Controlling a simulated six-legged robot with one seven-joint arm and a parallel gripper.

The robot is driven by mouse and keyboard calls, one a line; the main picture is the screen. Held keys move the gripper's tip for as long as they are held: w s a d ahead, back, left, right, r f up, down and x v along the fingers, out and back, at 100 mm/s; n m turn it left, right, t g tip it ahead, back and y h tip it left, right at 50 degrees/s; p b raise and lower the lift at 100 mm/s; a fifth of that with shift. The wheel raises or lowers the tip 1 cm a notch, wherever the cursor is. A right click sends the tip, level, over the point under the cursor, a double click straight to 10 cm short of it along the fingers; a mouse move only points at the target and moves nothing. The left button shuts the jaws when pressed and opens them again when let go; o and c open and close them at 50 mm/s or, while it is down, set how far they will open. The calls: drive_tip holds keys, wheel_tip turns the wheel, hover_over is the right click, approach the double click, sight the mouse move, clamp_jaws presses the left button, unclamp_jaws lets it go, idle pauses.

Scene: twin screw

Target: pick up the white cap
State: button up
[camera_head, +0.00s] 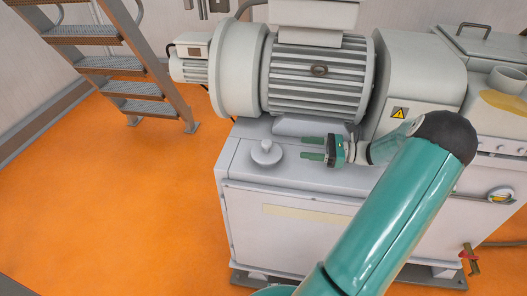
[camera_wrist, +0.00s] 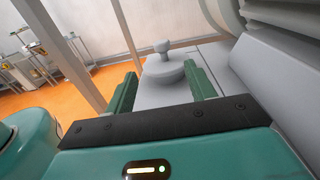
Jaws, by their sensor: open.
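The white cap (camera_head: 266,153) is a round, low disc with a small knob on top. It sits upright on the white top of the machine cabinet, near its left front corner. My gripper (camera_head: 307,149) is to the right of the cap, its two green fingers apart and pointing left at it. In the wrist view the cap (camera_wrist: 164,66) shows ahead, between the two open fingers (camera_wrist: 160,90) and beyond their tips. Nothing is between the fingers, and the gripper does not appear to touch the cap.
A large grey motor (camera_head: 315,75) stands behind the cap and gripper. The machine cabinet (camera_head: 300,225) drops off in front and at the left. A metal stair (camera_head: 110,60) stands at the far left on open orange floor (camera_head: 100,190).

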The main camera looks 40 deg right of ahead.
approach(267, 142)
drive_tip(key=x, duration=0.4)
drive_tip(key=shift+w+a+f, duration=0.1)
drive_tip(key=shift+a+f, duration=0.2)
drive_tip(key=shift+f, duration=0.05)
drive_tip(key=shift+x, duration=2.75)
drive_tip(key=shift+w+d+f, duration=0.1)
drive_tip(key=shift+w+f, duration=0.05)
drive_tip(key=c, duration=1.1)
drive_tip(key=shift+c, duration=0.2)
